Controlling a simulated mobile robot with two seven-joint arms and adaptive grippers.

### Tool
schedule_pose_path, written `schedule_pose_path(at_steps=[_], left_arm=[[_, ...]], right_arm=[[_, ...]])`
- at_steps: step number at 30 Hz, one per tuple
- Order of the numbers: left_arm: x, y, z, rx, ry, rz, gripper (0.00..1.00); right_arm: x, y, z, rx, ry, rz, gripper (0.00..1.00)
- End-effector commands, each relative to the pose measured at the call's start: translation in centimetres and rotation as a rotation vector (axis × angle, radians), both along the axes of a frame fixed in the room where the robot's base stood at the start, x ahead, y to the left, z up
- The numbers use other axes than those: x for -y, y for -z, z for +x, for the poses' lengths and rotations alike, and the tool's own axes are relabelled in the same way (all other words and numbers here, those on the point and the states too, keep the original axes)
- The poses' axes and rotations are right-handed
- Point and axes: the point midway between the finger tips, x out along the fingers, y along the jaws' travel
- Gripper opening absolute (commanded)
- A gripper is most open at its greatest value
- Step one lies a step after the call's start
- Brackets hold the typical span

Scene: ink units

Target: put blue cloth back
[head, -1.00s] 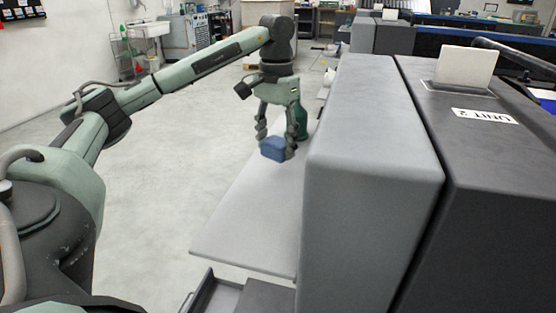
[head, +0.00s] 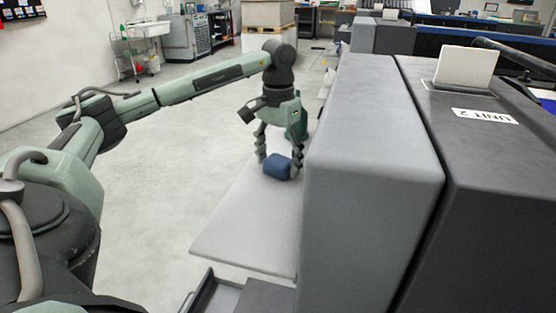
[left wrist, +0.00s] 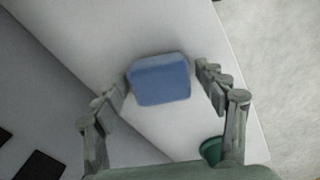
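The blue cloth (head: 278,167) is a folded, block-like bundle on the light grey board (head: 240,225) beside the grey machine. My left gripper (head: 279,165) is above it, fingers pointing down on either side. In the left wrist view the cloth (left wrist: 160,80) lies between and just beyond the fingertips (left wrist: 163,78). A small gap shows on each side, so the gripper is open and not holding it. My right gripper is not in view.
A green bottle (head: 303,122) stands close behind the gripper, partly hidden; its green edge shows in the left wrist view (left wrist: 209,150). The grey machine (head: 365,170) walls off the board's right side. An open drawer (head: 222,297) lies below. The near board is bare.

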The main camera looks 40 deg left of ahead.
Motion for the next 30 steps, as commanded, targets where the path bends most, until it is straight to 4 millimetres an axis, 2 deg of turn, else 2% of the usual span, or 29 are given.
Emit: schedule_pose_path(at_steps=[8,11,13,17,22,23,25,26,30], left_arm=[[0.0,-0.1,0.0,0.0,0.0,0.0,0.76],[0.0,-0.5,0.0,0.001,0.0,0.0,0.76],[0.0,-1.2,0.1,0.004,0.0,-0.001,0.76],[0.0,-3.7,0.2,0.006,0.0,0.0,0.76],[0.1,-7.9,0.2,0.007,0.001,-0.002,0.76],[0.0,-9.1,0.1,0.006,0.0,0.0,0.76],[0.0,-10.7,0.1,0.006,0.0,0.001,0.76],[0.0,-10.9,0.1,0.003,0.0,0.0,0.76],[0.0,-11.7,0.1,0.001,0.0,0.0,0.76]], right_arm=[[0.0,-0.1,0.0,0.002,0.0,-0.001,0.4],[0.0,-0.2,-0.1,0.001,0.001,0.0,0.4],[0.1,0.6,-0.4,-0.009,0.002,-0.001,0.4],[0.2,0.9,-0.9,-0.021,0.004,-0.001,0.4],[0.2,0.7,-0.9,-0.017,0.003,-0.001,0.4],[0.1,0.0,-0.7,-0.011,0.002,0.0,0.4],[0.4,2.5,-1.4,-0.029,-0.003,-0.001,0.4],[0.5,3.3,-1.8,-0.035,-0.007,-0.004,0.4],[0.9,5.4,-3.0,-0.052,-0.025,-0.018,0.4]])
